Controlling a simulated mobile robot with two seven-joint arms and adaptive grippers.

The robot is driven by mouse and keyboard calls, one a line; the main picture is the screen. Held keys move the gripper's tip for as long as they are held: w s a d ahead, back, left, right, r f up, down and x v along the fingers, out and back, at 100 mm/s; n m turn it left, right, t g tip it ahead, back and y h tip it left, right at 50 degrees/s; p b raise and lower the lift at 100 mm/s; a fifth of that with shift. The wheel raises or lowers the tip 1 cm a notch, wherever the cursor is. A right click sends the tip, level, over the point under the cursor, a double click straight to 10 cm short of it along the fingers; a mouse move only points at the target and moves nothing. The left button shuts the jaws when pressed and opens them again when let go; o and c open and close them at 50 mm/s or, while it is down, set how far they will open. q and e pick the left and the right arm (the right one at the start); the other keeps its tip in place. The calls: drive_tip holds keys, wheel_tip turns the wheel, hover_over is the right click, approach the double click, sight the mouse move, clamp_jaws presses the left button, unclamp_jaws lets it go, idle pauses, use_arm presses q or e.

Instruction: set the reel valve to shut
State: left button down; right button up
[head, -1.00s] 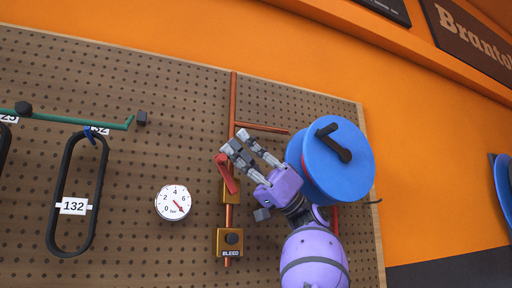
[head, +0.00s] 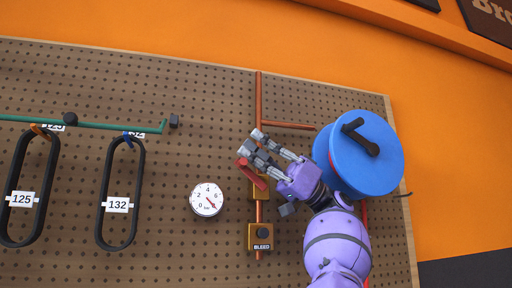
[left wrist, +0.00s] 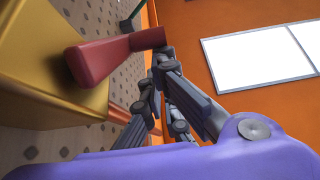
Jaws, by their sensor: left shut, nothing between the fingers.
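The reel valve is a brass block (head: 260,193) with a red lever (head: 252,174), on a vertical copper pipe (head: 259,100). The lever leans, its free end up and left of the pipe. My left gripper (head: 253,141) is shut and empty, with its fingertips just above the lever's free end. In the left wrist view, the lever (left wrist: 105,56) reaches from the brass body (left wrist: 45,60) to close beside the fingers (left wrist: 158,85); I cannot tell whether they touch. The blue hose reel (head: 375,160) with a black crank is right of the gripper. My right gripper is not in view.
A brass BLEED valve (head: 260,236) sits below on the pipe. A gauge (head: 206,200) is to the left. Black belts tagged 125 (head: 22,198) and 132 (head: 118,204) hang from a green rail (head: 110,124). Bare pegboard (head: 190,95) lies above the gauge.

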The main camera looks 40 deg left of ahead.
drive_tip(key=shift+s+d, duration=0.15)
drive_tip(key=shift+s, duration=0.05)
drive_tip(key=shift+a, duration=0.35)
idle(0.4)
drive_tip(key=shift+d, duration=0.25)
